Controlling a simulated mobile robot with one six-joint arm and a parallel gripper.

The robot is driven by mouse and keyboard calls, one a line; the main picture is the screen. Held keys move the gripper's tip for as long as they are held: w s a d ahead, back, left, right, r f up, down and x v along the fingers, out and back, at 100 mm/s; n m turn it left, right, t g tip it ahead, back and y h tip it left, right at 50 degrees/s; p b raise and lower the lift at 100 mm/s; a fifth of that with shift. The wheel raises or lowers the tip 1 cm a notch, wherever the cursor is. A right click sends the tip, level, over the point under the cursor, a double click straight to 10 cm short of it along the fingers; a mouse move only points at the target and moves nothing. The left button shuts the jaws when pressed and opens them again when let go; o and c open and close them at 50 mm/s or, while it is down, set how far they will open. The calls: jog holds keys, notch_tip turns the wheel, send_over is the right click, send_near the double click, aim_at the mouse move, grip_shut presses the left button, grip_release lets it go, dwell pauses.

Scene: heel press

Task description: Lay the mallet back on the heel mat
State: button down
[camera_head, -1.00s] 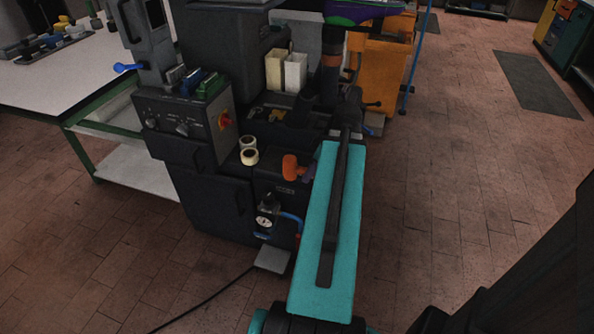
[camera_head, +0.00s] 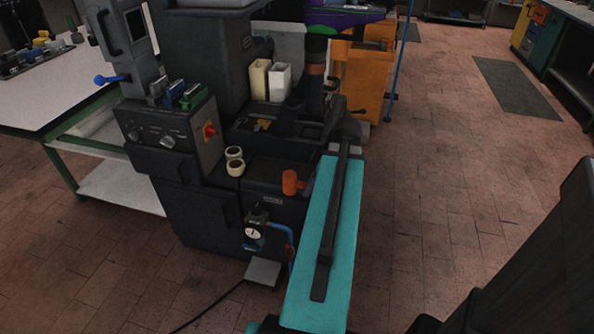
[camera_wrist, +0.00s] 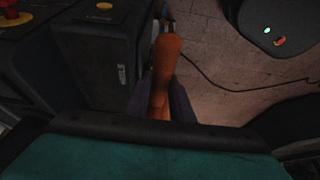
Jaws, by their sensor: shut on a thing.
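My gripper (camera_wrist: 164,102) has dark purple fingers, shut on the orange mallet (camera_wrist: 165,62).
A gauge (camera_head: 253,232) with a blue hose sits below the ledge. The control box (camera_head: 170,135) has a red knob. An orange cabinet (camera_head: 362,80) stands behind.

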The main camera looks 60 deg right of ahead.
jog(key=shift+w+d+f, duration=0.2)
jog(key=shift+w+d, duration=1.45)
jog(key=shift+d, duration=0.2)
jog(key=shift+w+d+f, duration=0.25)
jog(key=shift+w+d, duration=1.4)
jog(key=shift+d, duration=0.15)
jog(key=shift+w+d+f, duration=0.2)
jog(key=shift+w+d, duration=1.45)
jog(key=shift+d, duration=0.2)
jog(key=shift+f, duration=0.1)
jog(key=shift+f, duration=1.65)
jog(key=c, duration=1.9)
grip_release()
jog(key=shift+f, duration=0.15)
jog(key=shift+c, duration=0.2)
jog(key=o, duration=0.4)
jog(key=v, duration=1.2)
